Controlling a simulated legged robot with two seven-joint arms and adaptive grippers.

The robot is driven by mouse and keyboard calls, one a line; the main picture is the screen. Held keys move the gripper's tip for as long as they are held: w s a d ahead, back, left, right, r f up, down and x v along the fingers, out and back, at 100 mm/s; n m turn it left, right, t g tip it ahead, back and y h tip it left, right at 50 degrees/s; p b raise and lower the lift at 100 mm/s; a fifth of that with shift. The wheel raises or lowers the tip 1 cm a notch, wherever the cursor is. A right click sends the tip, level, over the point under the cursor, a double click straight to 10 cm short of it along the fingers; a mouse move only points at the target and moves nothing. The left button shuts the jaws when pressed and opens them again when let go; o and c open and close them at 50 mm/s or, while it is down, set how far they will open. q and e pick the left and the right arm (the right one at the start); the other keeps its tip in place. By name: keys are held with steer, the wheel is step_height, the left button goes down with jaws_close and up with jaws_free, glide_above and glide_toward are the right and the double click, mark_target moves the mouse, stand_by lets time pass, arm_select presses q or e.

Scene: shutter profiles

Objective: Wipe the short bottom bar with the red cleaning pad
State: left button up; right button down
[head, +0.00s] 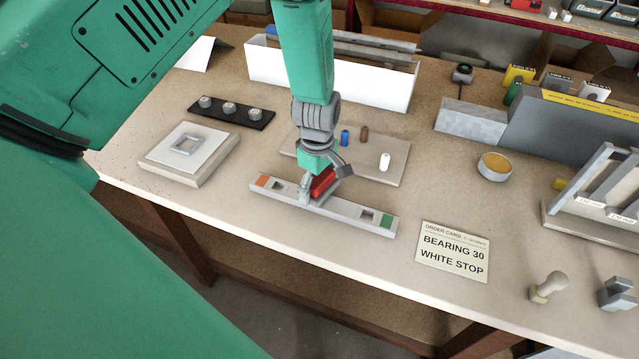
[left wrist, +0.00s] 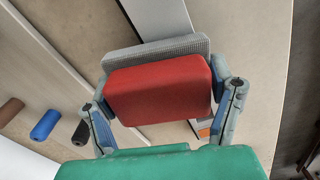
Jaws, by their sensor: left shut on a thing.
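The short bar (head: 340,208) lies on the table, pale grey, with an orange patch at its left end and a green patch at its right end. My left gripper (head: 322,182) is shut on the red cleaning pad (head: 325,179), over the bar's left-middle part. The pad looks at or just above the bar's top; I cannot tell if it touches. In the left wrist view the red pad (left wrist: 158,88), with a grey textured layer, sits between both fingers, and the bar (left wrist: 163,22) passes behind it. My right gripper is not in view.
A board (head: 393,172) with blue, brown and white pegs stands just behind the bar. A plate with a square frame (head: 160,157) and a black strip with knobs (head: 239,115) are left. An order card (head: 452,262) lies right. The table's front edge is close.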

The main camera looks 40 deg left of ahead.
arm_select(q)
step_height(320, 180, up, 6)
steer(key=p, duration=0.4)
steer(key=shift+f+p, duration=0.15)
steer(key=shift+p, duration=0.15)
steer(key=shift+f, duration=0.1)
steer(key=shift+r, duration=1.55)
steer(key=shift+d, duration=0.1)
